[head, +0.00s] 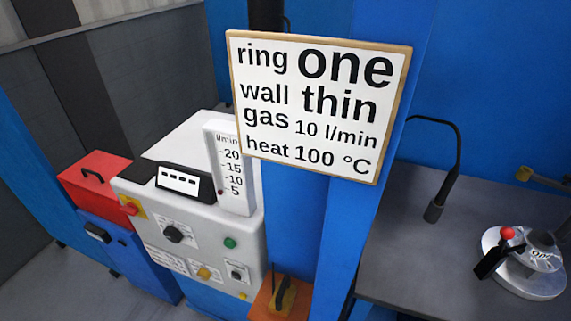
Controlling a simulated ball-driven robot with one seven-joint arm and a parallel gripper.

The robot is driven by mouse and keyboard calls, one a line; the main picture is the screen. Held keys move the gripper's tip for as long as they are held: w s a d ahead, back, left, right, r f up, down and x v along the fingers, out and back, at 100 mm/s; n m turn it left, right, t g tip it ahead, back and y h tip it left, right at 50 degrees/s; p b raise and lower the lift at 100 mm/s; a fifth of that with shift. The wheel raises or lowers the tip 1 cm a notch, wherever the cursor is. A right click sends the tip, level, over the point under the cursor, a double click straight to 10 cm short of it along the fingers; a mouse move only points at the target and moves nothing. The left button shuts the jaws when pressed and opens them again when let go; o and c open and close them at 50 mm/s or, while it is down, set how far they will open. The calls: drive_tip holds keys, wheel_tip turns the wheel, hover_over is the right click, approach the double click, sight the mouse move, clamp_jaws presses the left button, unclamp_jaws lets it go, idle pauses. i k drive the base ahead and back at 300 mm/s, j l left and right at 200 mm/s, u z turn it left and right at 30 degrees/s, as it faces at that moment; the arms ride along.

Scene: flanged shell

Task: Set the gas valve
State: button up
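A wood-framed sign (318,107) reads ring one, wall thin, gas 10 l/min, heat 100 °C. Left of it stands a light grey machine cabinet (200,215). A white flow gauge (232,170) on the cabinet is marked l/min, with 5, 10, 15 and 20. A small dark red float (221,191) sits near the 5 mark. The cabinet front has a black knob (173,233) and a yellow knob (204,273). Their labels are too small to read, so I cannot tell which control is the gas valve. My gripper is not in view.
The front also has a green button (230,242) and a red-and-yellow switch (131,206). A red box (94,180) is at left. A blue post stands behind the sign. At right, a grey bench (400,250) bears a round metal device (520,265) with a red ball.

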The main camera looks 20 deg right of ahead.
sight(205, 275)
drive_tip(key=i+j+u, duration=0.25)
drive_tip(key=i+u, duration=0.15)
drive_tip(key=i+j+u, duration=0.1)
drive_tip(key=i+u, duration=0.35)
